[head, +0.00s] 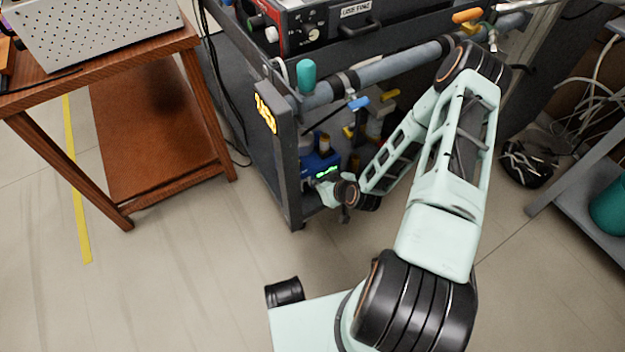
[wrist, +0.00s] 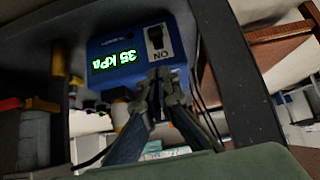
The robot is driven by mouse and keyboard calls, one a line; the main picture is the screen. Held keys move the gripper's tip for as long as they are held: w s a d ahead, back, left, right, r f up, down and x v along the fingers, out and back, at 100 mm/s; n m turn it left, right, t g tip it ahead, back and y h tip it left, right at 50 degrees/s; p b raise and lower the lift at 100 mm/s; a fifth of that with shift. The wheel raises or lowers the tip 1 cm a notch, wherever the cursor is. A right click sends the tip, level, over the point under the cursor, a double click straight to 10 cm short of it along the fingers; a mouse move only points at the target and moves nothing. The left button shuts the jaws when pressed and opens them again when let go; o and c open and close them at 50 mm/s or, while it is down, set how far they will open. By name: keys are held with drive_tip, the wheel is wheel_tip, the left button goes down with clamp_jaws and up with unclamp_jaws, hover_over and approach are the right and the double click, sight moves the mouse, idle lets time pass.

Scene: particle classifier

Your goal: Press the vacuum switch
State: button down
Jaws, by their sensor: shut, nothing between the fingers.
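A blue vacuum unit (head: 316,160) stands inside the grey cart, low near its front corner. In the wrist view the blue unit (wrist: 105,50) appears upside down, with a lit green display (wrist: 113,61) reading 35 kPa. Its black rocker switch (wrist: 156,37) sits on a pale plate marked ON. My gripper (head: 324,188) reaches into the cart in front of the unit. In the wrist view my gripper (wrist: 160,76) is shut and empty, its tips just below the switch in the picture. I cannot tell whether they touch the unit.
The cart's grey corner post (head: 283,160) stands left of my gripper in the head view. A pipe (head: 385,70) with coloured valves runs above my forearm. A wooden table (head: 150,130) stands at left. The floor (head: 180,270) in front of the cart is mostly clear.

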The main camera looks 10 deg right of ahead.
drive_tip(key=v, duration=0.2)
drive_tip(key=shift+s+d+r, duration=0.1)
drive_tip(key=shift+s+r, duration=0.1)
drive_tip(key=shift+s, duration=0.05)
idle(0.4)
